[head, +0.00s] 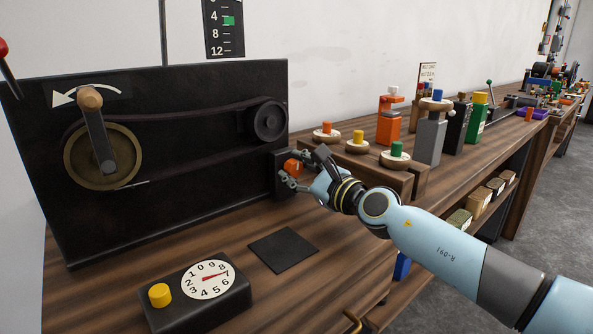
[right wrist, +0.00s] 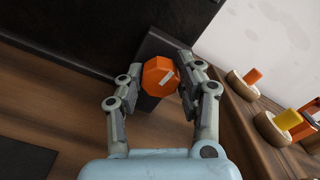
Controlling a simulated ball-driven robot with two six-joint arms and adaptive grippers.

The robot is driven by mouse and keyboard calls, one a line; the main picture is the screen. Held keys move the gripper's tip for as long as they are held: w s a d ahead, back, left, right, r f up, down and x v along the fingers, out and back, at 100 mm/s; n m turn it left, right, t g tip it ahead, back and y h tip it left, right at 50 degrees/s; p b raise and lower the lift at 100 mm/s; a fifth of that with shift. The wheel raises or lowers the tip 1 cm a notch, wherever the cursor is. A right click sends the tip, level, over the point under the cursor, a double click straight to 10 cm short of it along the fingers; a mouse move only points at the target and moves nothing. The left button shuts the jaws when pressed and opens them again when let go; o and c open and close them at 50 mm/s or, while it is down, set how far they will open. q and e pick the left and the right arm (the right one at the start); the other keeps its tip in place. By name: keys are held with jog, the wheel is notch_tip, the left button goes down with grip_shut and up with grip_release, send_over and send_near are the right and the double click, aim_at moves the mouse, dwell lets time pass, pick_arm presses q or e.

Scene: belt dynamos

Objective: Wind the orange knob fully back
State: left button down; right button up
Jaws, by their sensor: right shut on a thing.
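The orange knob (head: 292,167) sits on a small dark block (head: 284,186) at the lower right end of the black belt panel. In the right wrist view the knob (right wrist: 160,77) is faceted, with a white mark on its face pointing to the upper right. My right gripper (head: 302,170) reaches in from the right and is shut on the knob, one finger at each side; it also shows in the right wrist view (right wrist: 157,88). The fingers hide part of the knob in the head view. My left gripper is not in view.
The black panel (head: 200,90) carries a cranked brass wheel (head: 80,170), a belt and a small pulley (head: 269,121). A dial box (head: 200,296) with a yellow button and a dark mat (head: 283,249) lie in front. Several coloured knobs and blocks stand right, near my forearm.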

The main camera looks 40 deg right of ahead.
jog(key=shift+f+n, duration=0.25)
jog(key=shift+n, duration=0.35)
jog(key=o, duration=1.1)
jog(key=shift+o, duration=0.3)
jog(key=shift+r, duration=0.15)
